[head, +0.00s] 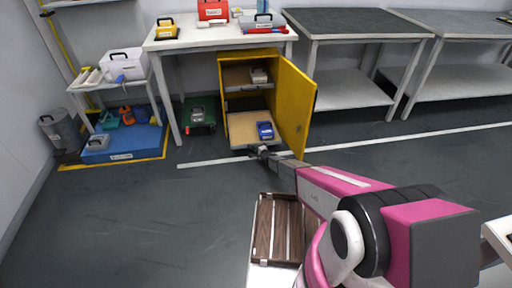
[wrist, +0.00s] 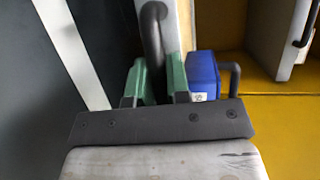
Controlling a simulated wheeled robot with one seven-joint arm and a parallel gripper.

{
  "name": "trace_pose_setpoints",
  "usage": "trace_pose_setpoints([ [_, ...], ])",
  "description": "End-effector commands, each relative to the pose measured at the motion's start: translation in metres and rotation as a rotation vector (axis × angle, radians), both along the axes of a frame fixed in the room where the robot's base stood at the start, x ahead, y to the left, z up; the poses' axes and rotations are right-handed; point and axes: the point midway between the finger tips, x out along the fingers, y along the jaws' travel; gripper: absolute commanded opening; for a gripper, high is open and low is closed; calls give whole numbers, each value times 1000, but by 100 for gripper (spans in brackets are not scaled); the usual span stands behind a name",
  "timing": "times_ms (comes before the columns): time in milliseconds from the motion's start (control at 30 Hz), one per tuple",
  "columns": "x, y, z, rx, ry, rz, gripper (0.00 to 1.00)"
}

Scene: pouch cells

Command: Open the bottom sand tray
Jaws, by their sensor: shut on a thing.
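The yellow cabinet (head: 223,98) has its door (head: 294,105) swung open to the right. Inside are two trays, one above the other. The bottom sand tray (head: 240,131) has a tan surface with a blue device (head: 265,130) on it. In the wrist view, the tray's pale front (wrist: 186,22) carries a dark bar handle (wrist: 153,38). My gripper (wrist: 156,80) has its green fingers on either side of this handle and is shut on it. The blue device (wrist: 203,75) shows just behind the right finger.
The upper tray (head: 238,78) holds a grey device (head: 260,75). A white table (head: 215,38) stands over the cabinet. A blue mat (head: 148,143) lies at left. A slatted wooden thing (head: 280,230) is near me. The floor (head: 200,200) before the cabinet is clear.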

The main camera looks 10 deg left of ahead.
Motion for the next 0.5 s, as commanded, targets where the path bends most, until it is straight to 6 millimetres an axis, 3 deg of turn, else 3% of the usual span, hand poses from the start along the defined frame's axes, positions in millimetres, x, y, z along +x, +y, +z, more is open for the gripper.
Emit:
trace_pose_setpoints([
  [467,-4,-3,0,0,2,-3,0],
  [500,-4,-3,-1,0,2,-3,26],
])
